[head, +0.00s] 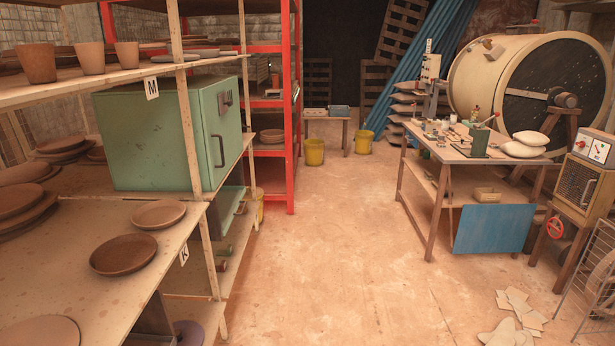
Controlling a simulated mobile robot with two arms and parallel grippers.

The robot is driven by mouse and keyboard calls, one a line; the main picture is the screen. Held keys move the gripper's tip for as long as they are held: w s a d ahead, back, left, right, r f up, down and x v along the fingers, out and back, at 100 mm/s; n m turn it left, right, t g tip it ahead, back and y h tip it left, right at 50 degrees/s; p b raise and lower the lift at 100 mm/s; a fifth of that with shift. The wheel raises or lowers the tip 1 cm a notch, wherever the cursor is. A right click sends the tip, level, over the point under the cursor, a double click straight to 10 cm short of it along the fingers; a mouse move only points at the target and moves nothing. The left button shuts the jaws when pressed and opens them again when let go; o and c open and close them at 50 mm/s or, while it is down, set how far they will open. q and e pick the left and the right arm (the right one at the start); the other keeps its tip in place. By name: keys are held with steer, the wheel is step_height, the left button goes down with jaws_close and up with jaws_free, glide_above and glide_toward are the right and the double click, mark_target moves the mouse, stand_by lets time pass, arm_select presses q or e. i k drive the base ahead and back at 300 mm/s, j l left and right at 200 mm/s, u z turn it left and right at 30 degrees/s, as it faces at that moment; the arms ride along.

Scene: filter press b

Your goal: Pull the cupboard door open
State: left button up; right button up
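A pale green cupboard (145,140) stands on the middle shelf of the wooden rack at the left. Its door (230,125) is on the narrow right-hand face, towards the aisle, and looks shut. A dark upright bar handle (217,151) sits on the door near its nearer edge. A small dark fitting (225,102) is higher up on the door. A rack post (184,110) crosses in front of the cupboard near its front corner. Neither of my grippers shows in the head view, so whether they are open or shut is hidden.
The aisle floor (320,240) is clear beside the rack. Brown plates (124,254) lie on the lower shelf and clay pots (36,63) on the upper one. A cluttered workbench (436,155) and a large drum (500,70) stand at the right. Broken pieces (515,318) lie on the floor.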

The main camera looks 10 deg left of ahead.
mark_target(223, 133)
steer(key=i+j+u, duration=0.2)
steer(key=i+u, duration=0.15)
steer(key=i, duration=0.25)
steer(key=i+u, duration=0.4)
steer(key=i, duration=0.15)
steer(key=i+z, duration=0.15)
steer(key=k+j, duration=0.05)
